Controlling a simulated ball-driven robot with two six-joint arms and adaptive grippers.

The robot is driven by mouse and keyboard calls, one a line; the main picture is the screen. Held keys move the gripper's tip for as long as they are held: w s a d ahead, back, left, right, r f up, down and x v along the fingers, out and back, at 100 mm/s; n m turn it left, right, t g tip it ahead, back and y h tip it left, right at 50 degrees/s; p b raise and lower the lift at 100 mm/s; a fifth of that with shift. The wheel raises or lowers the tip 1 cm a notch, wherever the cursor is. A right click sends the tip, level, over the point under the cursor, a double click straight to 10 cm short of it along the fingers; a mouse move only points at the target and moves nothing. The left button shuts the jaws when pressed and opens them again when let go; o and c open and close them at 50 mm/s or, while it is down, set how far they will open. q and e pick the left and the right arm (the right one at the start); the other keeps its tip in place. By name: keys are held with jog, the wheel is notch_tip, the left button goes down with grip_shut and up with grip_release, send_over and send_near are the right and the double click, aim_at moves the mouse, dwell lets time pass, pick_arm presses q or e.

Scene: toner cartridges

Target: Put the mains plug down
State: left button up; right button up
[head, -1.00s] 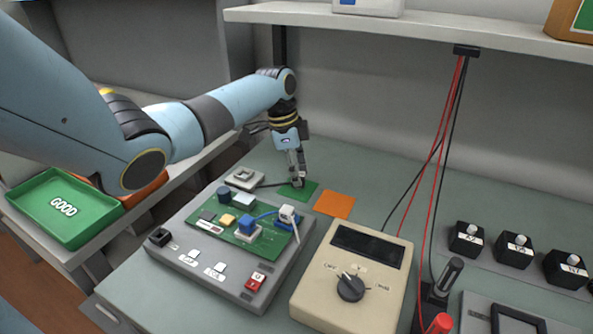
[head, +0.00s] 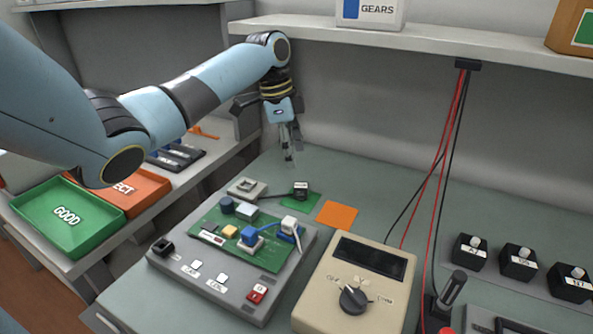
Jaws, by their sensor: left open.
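The mains plug (head: 301,187), a small black block with a pale top, sits on the green square (head: 299,203) on the bench. A dark cord runs from it to the left, toward a pale socket block (head: 247,188). My left gripper (head: 289,157) is open and empty, pointing down. It hangs above and slightly behind the plug, apart from it. My right gripper is not in view.
An orange square (head: 337,215) lies right of the green one. A grey test fixture with a green board (head: 238,240) and a beige meter (head: 356,278) stand in front. Red and black leads (head: 447,150) hang from the shelf (head: 420,45). Green GOOD tray (head: 68,215) is at left.

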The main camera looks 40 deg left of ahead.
pick_arm(q)
jog(key=shift+s+a+r, duration=0.1)
jog(key=shift+a+r, duration=0.05)
jog(key=shift+r, duration=0.7)
jog(key=shift+s+a+r, duration=0.1)
jog(key=shift+r, duration=0.7)
